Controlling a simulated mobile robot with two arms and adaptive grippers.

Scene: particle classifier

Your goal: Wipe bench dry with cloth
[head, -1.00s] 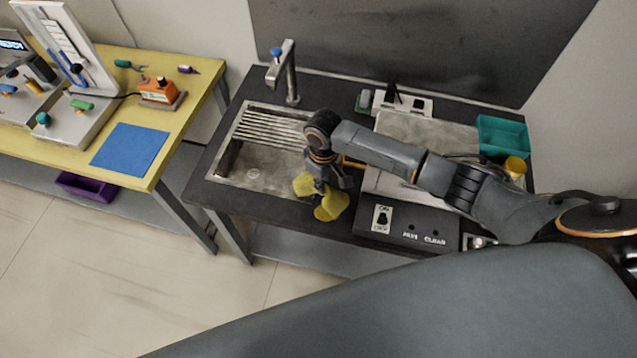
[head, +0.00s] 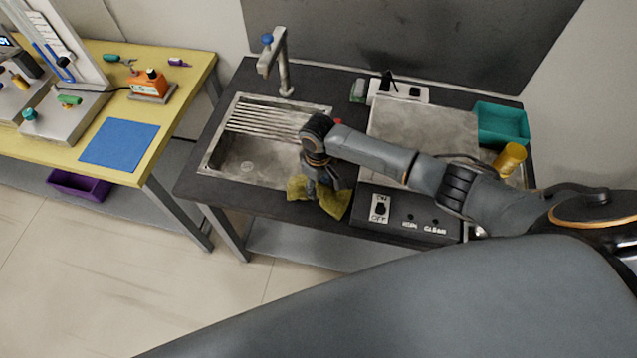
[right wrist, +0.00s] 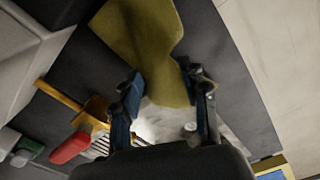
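The yellow cloth (head: 334,205) is at the front of the dark bench (head: 282,207), between the sink and the switch panel. My right gripper (head: 318,190) is directly over it, pointing down. In the right wrist view the cloth (right wrist: 143,38) runs between the two fingertips of my right gripper (right wrist: 165,85) and spreads out beyond them. The fingers stand apart with the cloth filling the gap, so they look shut on its bunched part. Whether the whole cloth touches the bench, and any wetness, I cannot tell. My left gripper is not in view.
The sink (head: 235,165) with a rack and tap (head: 284,68) lies left of the gripper. The switch panel (head: 408,217), a grey metal plate (head: 405,125), a teal bin (head: 503,124) and a yellow cylinder (head: 510,157) are to the right. A yellow table (head: 190,85) stands at far left.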

